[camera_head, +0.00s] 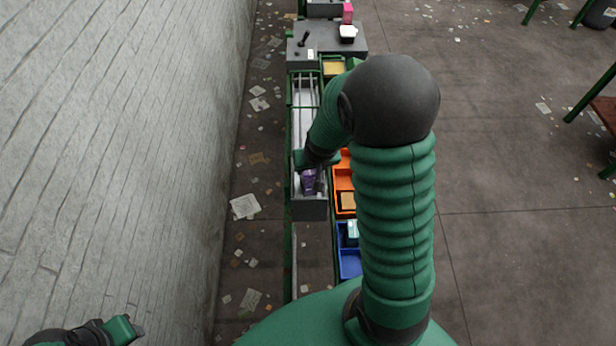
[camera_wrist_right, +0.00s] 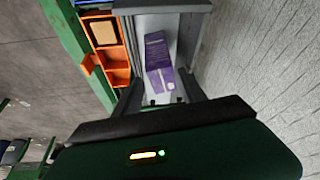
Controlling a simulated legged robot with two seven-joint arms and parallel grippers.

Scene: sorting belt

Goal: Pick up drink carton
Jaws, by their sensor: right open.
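A purple and white drink carton (camera_head: 309,183) lies at the near end of the grey sorting belt (camera_head: 310,208). In the right wrist view the carton (camera_wrist_right: 157,52) lies ahead of the jaws, with its purple side and white panel showing. My right gripper (camera_head: 312,168) is above the near end of the belt, close to the carton, and partly covers it in the head view. In the wrist view the right gripper (camera_wrist_right: 163,92) is open, its fingers spread on either side of the carton's near end. My left gripper (camera_head: 132,328) is at the lower left, away from the belt; its jaw opening is unclear.
Orange bins (camera_head: 343,180) and a blue bin (camera_head: 349,262) stand right of the belt, holding some items. A pink carton (camera_head: 347,12) and a white tub (camera_head: 348,33) are at the far end. A wall (camera_head: 120,130) runs along the left. Litter lies on the floor.

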